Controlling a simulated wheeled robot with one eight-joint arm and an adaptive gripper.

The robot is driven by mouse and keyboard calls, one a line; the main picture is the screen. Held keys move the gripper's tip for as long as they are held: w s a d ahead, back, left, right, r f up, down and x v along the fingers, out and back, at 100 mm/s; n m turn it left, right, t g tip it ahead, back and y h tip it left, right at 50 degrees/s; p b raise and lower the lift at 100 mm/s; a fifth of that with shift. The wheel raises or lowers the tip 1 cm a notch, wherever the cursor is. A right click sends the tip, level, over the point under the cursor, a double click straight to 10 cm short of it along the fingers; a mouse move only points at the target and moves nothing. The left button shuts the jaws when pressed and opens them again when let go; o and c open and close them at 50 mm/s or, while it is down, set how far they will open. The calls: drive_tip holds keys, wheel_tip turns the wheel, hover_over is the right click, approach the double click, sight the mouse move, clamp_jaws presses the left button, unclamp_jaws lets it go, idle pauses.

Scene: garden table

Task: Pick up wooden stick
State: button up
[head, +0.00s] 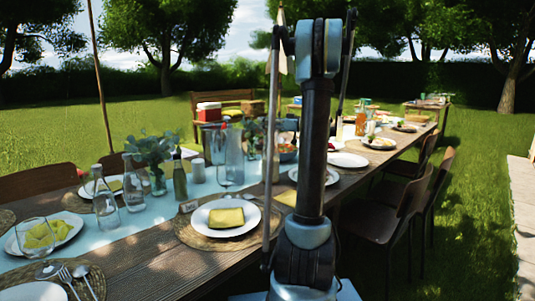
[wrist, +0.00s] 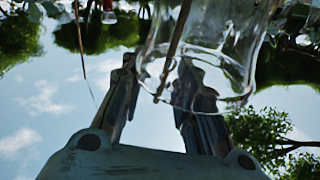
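In the wrist view, a thin brown stick (wrist: 176,45) runs down from the top edge, slightly slanted. It shows through or inside a clear glass vessel (wrist: 236,60), and its lower end appears between my fingers in the picture. My gripper (wrist: 157,66) has its two fingers apart, with sky visible between them. The glass overlaps the right finger in this view. I see no contact with the stick, and its depth relative to my fingers is unclear. In the head view my arm stands in front of the table, and I cannot make out the gripper or the stick.
The long wooden table (head: 140,264) holds a plate with a yellow napkin (head: 226,217), a glass pitcher (head: 228,158), bottles (head: 180,182), a leafy plant (head: 151,150) and a drinking glass (head: 35,236). Chairs (head: 393,222) line the right side. Grass is open farther right.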

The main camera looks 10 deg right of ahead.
clamp_jaws()
drive_tip(key=shift+r, duration=0.1)
wheel_tip(320, 180, up, 28)
idle(0.7)
